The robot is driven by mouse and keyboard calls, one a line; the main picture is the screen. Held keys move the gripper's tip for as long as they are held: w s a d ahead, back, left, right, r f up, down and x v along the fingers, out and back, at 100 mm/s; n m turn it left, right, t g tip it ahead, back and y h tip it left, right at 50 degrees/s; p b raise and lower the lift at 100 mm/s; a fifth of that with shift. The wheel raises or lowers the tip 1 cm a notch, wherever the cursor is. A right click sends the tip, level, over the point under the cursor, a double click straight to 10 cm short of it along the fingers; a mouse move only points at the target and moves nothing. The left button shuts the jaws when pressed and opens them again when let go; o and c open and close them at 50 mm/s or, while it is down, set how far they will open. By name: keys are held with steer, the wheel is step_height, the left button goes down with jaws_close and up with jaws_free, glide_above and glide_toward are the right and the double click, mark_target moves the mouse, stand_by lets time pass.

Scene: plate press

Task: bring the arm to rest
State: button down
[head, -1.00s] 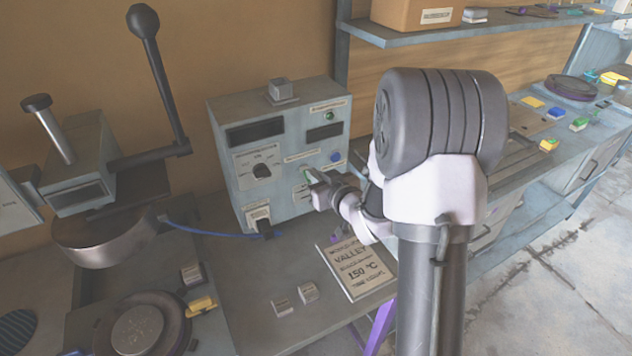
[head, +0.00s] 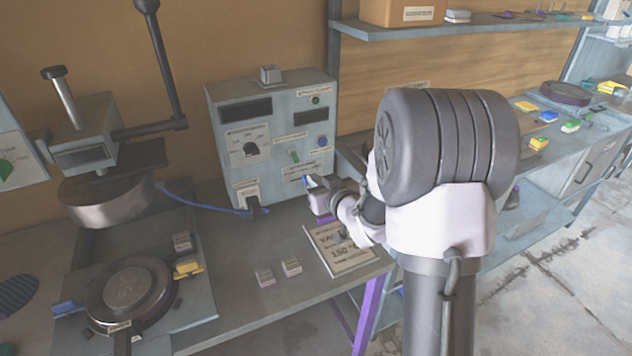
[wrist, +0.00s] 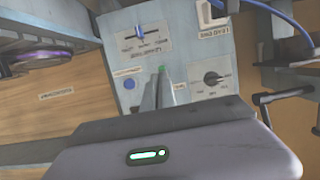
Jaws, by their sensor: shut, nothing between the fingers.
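My gripper (head: 314,188) is at the end of my folded arm, in front of the lower right of the grey control box (head: 230,118) in the head view. Its fingers (wrist: 162,78) point at the panel in the wrist view and are shut with nothing between them. A gap seems to separate them from the panel, but its size is unclear. The dial also shows in the wrist view (wrist: 211,78). My arm hides part of the bench.
A press (head: 85,150) with a long lever stands at the left, a round dark plate (head: 152,277) before it. A shelf (head: 450,30) is above. Open floor (head: 560,280) is at the right.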

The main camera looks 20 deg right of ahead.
steer(key=s+a+r+m+g+h, duration=0.1)
steer(key=s+a+r+m+g, duration=0.15)
steer(key=s+r, duration=0.4)
steer(key=s+a+r+m+g+h, duration=0.1)
steer(key=s+a+r+m+g, duration=0.2)
steer(key=s, duration=0.7)
steer(key=s+a+g+y, duration=0.1)
steer(key=s+a, duration=0.4)
steer(key=s, duration=0.4)
steer(key=s+a+f+g+y, duration=0.1)
steer(key=s+a+g+y, duration=0.1)
steer(key=s+a, duration=0.4)
steer(key=s, duration=0.3)
steer(key=shift+s+n, duration=0.3)
steer(key=shift+n, duration=0.05)
steer(key=shift+g, duration=0.25)
